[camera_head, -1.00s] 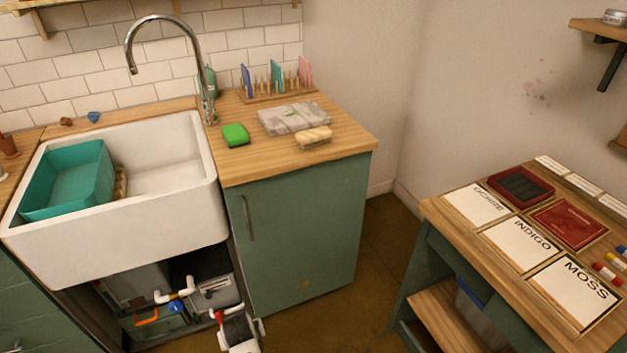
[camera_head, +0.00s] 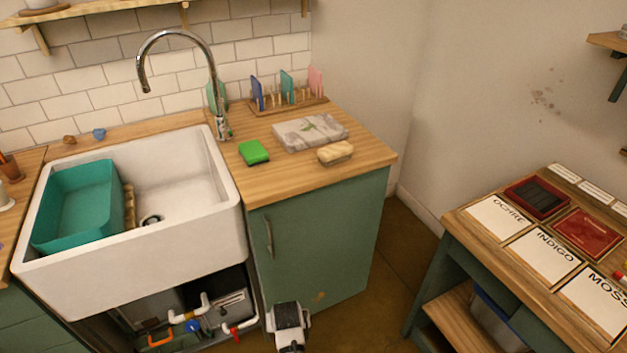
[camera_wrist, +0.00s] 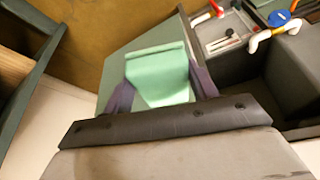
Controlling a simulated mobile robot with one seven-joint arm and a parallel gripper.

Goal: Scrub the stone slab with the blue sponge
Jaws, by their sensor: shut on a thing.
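I see no thing that is clearly a blue sponge. My gripper (camera_wrist: 162,85) is low in front of the green cabinet, well below the slab. Its dark fingers are shut on a pale mint-green thing (camera_wrist: 160,75) with a flat face; I cannot tell what it is. In the head view only my wrist shows, at the bottom edge.
A brush (camera_head: 335,152) lies at the slab's front right. A rack (camera_head: 290,106) with blue, teal and pink pieces stands behind. The white sink (camera_head: 130,268) holds a teal basin (camera_head: 75,205). A work table (camera_head: 470,222) with labelled cards stands at right; floor lies between.

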